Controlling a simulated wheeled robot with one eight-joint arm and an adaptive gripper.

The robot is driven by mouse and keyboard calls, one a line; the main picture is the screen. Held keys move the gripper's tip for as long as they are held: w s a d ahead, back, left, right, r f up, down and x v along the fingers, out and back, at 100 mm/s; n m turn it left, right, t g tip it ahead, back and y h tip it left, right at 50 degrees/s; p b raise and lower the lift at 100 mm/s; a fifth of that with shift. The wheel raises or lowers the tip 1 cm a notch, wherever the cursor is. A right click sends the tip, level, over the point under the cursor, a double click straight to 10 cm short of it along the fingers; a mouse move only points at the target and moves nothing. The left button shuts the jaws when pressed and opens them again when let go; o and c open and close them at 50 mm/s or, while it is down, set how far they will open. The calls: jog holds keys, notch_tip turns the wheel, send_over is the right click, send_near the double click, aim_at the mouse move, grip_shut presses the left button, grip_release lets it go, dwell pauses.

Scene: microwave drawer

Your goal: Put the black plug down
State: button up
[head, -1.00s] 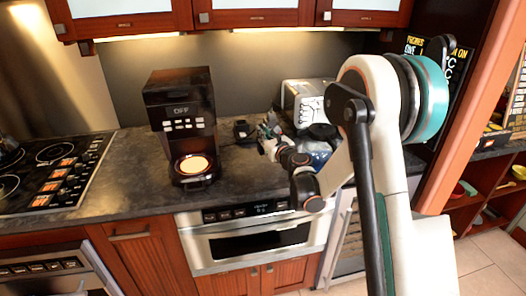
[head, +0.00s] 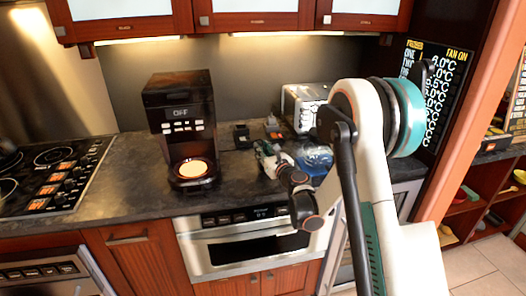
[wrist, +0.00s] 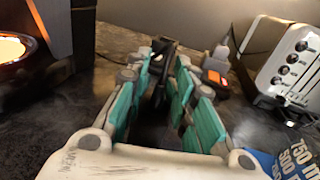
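The black plug (head: 241,136) rests on the dark counter to the right of the coffee maker in the head view. In the wrist view the black plug (wrist: 162,60) shows just beyond my fingertips. My gripper (head: 262,149) is in front of it and to its right, apart from it in the head view. In the wrist view my gripper (wrist: 166,65) has its teal-padded fingers spread with an empty gap between them. The fingers hide part of the plug's lower side.
A grey and orange plug-like item (wrist: 215,66) lies right of the black plug. A silver toaster (head: 303,103) stands at the back right, with a blue clear jug (head: 314,158) before it. The coffee maker (head: 182,125) stands left.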

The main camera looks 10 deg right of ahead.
dwell(0.3)
jog(key=shift+r, duration=0.2)
jog(key=p+v, duration=0.1)
jog(key=v, duration=1)
jog(key=shift+s+d, duration=0.1)
jog(key=shift+s, duration=0.25)
jog(key=s+d+r+m+g+h, duration=0.1)
jog(key=s+d+r+m+h, duration=0.35)
jog(key=r+m, duration=0.55)
jog(key=s+d+r+m+g+h, duration=0.1)
jog(key=s+d+r+m+h, duration=0.4)
jog(key=m, duration=0.9)
jog(key=s+a+f+m+g+y, duration=0.1)
jog(key=s+a+m, duration=0.3)
jog(key=s, duration=0.4)
jog(key=s+a+f+m+g+y, duration=0.2)
jog(key=s+a+f+m+g, duration=0.2)
jog(key=s, duration=0.5)
jog(key=s+a+f+m+g+y, duration=0.2)
jog(key=s+m, duration=0.4)
jog(key=s, duration=0.3)
jog(key=shift+s+a+f+m+g, duration=0.2)
jog(key=shift+a+m+g, duration=0.2)
jog(key=shift+a+g, duration=0.5)
